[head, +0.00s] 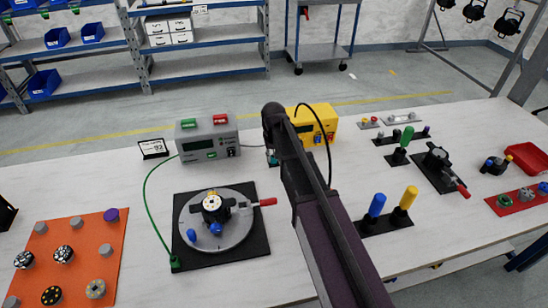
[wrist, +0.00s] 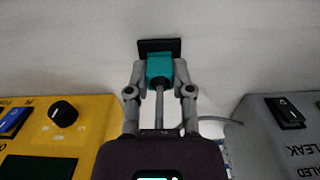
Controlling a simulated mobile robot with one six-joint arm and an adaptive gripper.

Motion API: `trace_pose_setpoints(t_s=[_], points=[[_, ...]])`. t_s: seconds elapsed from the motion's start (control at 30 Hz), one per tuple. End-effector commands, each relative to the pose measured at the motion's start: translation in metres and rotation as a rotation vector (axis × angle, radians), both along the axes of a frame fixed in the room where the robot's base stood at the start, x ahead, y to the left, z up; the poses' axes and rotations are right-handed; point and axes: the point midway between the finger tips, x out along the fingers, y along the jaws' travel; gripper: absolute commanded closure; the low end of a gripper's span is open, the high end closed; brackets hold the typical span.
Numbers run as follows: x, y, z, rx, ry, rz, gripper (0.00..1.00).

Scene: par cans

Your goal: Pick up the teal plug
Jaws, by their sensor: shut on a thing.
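The teal plug (wrist: 159,70) is between the two fingers of my gripper (wrist: 160,78) in the wrist view, and the gripper is shut on it. A black plate (wrist: 150,45) is at the far end of the plug; I cannot tell whether the plug is clear of it. In the head view a small teal part of the plug (head: 271,153) shows left of my arm, between the grey box and the yellow box. My arm hides most of my gripper there.
The yellow box (head: 318,118) and the grey box (head: 208,137) stand close on either side. A round fixture on a black plate (head: 262,247) with a red-tipped clamp lies in front. An orange board (head: 70,250) is at left. Blue and yellow pegs (head: 376,205) stand at right.

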Motion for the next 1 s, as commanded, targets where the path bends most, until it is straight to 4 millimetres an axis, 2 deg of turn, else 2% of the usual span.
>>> trace_pose_setpoints(t_s=[0.27, 0.53, 0.6, 1.0], points=[[0.000, 0.000, 0.015, 0.000, 0.000, 0.000, 0.95], [0.000, 0.000, 0.040, 0.000, 0.000, 0.000, 0.95], [-0.023, 0.001, 0.037, 0.000, 0.000, 0.002, 0.95], [-0.113, 0.007, 0.045, 0.000, 0.000, 0.001, 0.95]])
